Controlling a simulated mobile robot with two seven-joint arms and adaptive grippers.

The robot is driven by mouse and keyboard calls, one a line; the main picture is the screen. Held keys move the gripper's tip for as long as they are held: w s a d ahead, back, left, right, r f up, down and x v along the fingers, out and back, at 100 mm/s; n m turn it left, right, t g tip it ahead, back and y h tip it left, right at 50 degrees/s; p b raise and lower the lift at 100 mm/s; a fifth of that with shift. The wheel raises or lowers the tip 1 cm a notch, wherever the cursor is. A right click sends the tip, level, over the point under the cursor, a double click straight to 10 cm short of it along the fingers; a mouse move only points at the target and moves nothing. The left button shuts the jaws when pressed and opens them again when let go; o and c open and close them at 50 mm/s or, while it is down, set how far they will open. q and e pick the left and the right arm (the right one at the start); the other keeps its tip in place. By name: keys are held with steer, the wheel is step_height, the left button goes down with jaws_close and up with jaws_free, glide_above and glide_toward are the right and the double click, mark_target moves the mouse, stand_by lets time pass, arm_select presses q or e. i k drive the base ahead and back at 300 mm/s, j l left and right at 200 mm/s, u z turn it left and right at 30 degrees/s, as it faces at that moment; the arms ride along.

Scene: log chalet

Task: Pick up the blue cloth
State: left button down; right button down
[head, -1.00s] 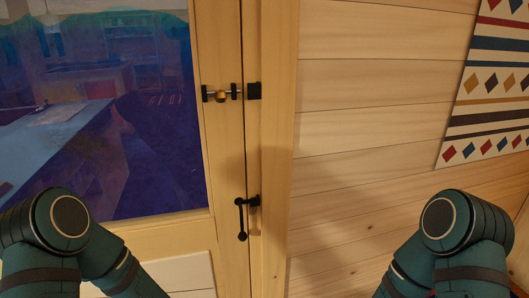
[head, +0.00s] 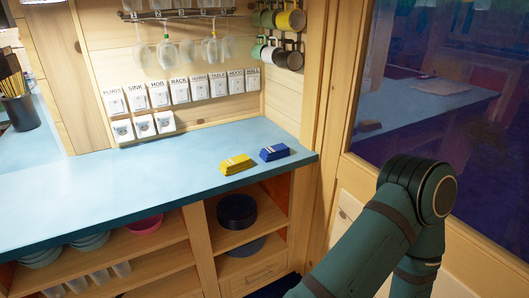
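A small folded blue cloth (head: 274,152) lies on the light-blue counter (head: 150,180), close to its right end. A folded yellow cloth (head: 235,164) lies just left of it, with a small gap between them. Both have a pale band or label on top. One of my arms shows at the lower right, well apart from the cloths. Neither gripper is in the head view.
Labelled switches (head: 180,92) line the wall behind the counter. Glasses (head: 166,52) and mugs (head: 283,48) hang above. Open shelves below hold bowls (head: 145,223) and a dark round pot (head: 237,211). A dark window (head: 435,90) is at the right. The counter around the cloths is mostly clear.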

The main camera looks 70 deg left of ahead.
mark_target(269, 154)
steer(key=u, duration=2.25)
